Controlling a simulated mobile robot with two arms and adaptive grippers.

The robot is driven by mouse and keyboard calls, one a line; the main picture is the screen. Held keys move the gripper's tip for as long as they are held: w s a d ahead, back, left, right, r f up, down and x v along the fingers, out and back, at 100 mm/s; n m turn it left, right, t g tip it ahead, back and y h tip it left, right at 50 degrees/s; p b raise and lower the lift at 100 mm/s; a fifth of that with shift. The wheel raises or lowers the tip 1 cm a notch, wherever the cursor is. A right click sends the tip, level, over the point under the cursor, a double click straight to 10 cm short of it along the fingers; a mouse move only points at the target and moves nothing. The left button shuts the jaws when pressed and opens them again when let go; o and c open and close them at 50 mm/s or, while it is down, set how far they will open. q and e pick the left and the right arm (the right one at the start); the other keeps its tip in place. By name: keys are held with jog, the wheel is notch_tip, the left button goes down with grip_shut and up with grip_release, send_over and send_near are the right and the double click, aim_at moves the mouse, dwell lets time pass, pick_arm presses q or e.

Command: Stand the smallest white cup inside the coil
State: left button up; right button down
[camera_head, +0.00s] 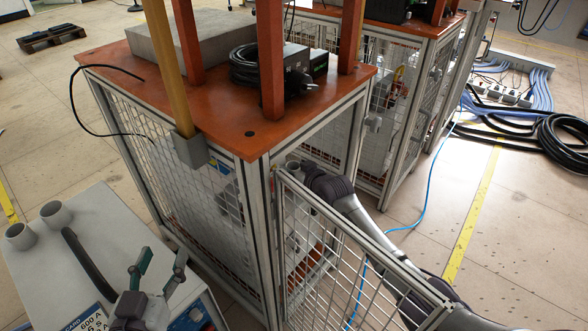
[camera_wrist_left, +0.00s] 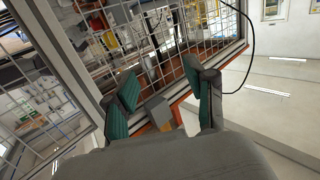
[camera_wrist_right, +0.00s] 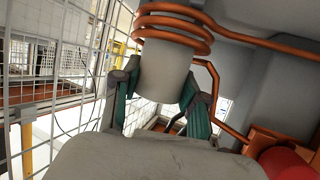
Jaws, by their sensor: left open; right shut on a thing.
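My right gripper (camera_wrist_right: 160,105) is shut on a pale cup (camera_wrist_right: 165,75), seen close up in the right wrist view. The copper coil (camera_wrist_right: 175,22) is at the top of that view. Its lower turns cross in front of the cup's far end; I cannot tell how far inside the cup sits. In the head view the right arm reaches into the cage, and the rim of a pale cup (camera_head: 293,167) shows by the gripper. Two other pale cups (camera_head: 55,214) (camera_head: 20,237) stand on the grey cabinet (camera_head: 100,205). My left gripper (camera_head: 162,260) is open and empty above this cabinet.
The open mesh door (camera_head: 350,250) stands beside my right arm. The cage's orange top (camera_head: 220,110) carries posts and a black cable coil (camera_head: 258,65). A black handle (camera_head: 85,262) is on the cabinet near my left gripper. A red object (camera_wrist_right: 292,160) shows beside the right gripper.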

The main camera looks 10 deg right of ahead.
pick_arm(q)
jog(key=shift+w+d+r+t, duration=0.15)
jog(key=shift+r+t, duration=0.35)
jog(key=shift+r, duration=0.3)
pick_arm(e)
jog(key=shift+f, duration=0.25)
pick_arm(q)
jog(key=shift+f, duration=0.25)
pick_arm(e)
jog(key=shift+f, duration=0.1)
pick_arm(q)
jog(key=shift+s+a+f+g, duration=0.2)
jog(key=shift+f+g, duration=0.3)
jog(key=shift+f, duration=0.15)
jog(key=shift+f, duration=0.1)
pick_arm(e)
jog(key=shift+f, duration=0.1)
jog(key=shift+s, duration=0.1)
jog(key=c, duration=0.5)
grip_release()
jog(key=shift+f, duration=0.1)
jog(key=shift+c, duration=0.2)
